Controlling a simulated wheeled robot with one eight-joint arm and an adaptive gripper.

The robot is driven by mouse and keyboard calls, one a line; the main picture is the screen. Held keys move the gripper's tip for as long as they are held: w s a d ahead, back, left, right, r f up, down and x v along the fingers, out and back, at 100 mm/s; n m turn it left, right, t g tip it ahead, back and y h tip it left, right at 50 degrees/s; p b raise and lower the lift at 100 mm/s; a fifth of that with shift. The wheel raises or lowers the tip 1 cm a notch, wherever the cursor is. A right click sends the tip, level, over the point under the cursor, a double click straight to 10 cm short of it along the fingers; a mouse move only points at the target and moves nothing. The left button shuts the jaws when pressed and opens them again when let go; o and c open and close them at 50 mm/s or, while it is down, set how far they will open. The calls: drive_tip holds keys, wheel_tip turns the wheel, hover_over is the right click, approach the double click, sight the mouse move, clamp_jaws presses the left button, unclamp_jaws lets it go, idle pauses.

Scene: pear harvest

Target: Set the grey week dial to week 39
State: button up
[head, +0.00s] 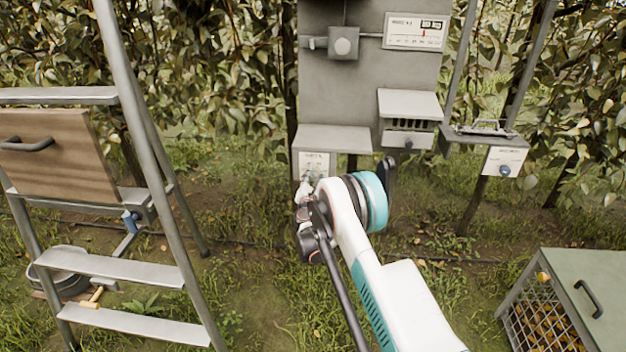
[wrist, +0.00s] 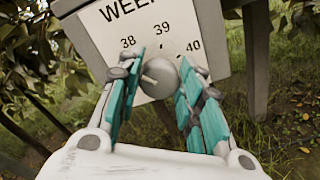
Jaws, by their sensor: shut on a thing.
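The grey week dial (wrist: 164,76) is a round knob on a white card (wrist: 108,25) headed "WEEK", with 38, 39 and 40 printed around it. A pale mark on the dial lies on its left side, but I cannot tell which week it indicates. My gripper (wrist: 161,83) has its teal-padded fingers on either side of the dial, shut on it. In the head view my gripper (head: 304,200) is at the card (head: 314,160) on the front of a grey box, and hides most of the dial.
Above stands a grey panel (head: 340,85) with a switch box (head: 343,43) and a gauge (head: 417,31). A stepladder (head: 140,120) is at left. A green-lidded crate (head: 590,285) is at lower right. Another box with a blue knob (head: 505,170) is at right.

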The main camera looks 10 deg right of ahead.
drive_tip(key=m, duration=0.6)
drive_tip(key=shift+d+f+m, duration=0.1)
drive_tip(key=shift+m, duration=0.2)
drive_tip(key=m, duration=0.6)
drive_tip(key=shift+f, duration=0.15)
drive_tip(key=shift+m, duration=0.3)
drive_tip(key=o, duration=1.1)
drive_tip(key=shift+c, duration=0.2)
drive_tip(key=shift+s, duration=0.1)
drive_tip(key=v, duration=1.2)
